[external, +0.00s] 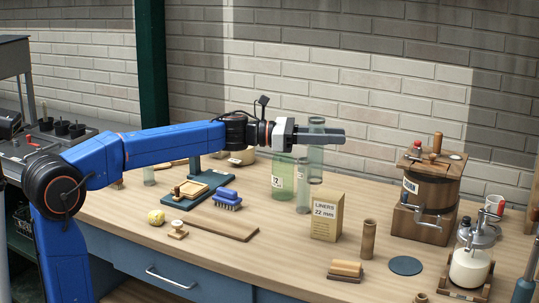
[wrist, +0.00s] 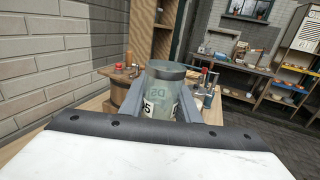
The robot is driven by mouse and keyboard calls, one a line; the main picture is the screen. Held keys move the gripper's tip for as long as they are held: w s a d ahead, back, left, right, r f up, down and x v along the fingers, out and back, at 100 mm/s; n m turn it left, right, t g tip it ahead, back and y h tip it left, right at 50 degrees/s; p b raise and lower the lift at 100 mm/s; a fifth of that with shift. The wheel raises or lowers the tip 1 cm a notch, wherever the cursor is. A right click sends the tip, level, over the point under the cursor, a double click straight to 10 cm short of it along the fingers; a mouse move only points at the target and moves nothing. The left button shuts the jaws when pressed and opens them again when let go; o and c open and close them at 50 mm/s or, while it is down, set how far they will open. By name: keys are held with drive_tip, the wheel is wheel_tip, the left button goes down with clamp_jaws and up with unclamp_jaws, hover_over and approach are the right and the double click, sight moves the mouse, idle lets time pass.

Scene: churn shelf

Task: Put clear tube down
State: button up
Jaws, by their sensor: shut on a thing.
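The clear tube (external: 316,164) is upright between the fingers of my gripper (external: 320,136) in the external view. My gripper is shut on it near its upper part, and its lower end shows above the table. In the wrist view the tube (wrist: 162,92) stands between the two grey fingers, with a dark band near its top and a white label partly reading "5". The fingers hide part of the tube in both views.
A green jar (external: 283,178) and another labelled clear tube (external: 303,196) stand close below my gripper. A liners box (external: 328,217) is just in front. A brown tube (external: 369,238) and wooden churn (external: 430,185) stand to the right. Bare tabletop (external: 285,250) lies in front.

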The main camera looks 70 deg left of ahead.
drive_tip(key=w+a+r, duration=0.2)
drive_tip(key=w+r, duration=0.3)
wheel_tip(320, 180, down, 10)
drive_tip(key=shift+d, duration=0.2)
idle(0.4)
drive_tip(key=o, duration=1.1)
drive_tip(key=shift+f, duration=0.1)
drive_tip(key=shift+c, duration=0.2)
drive_tip(key=v, duration=1.2)
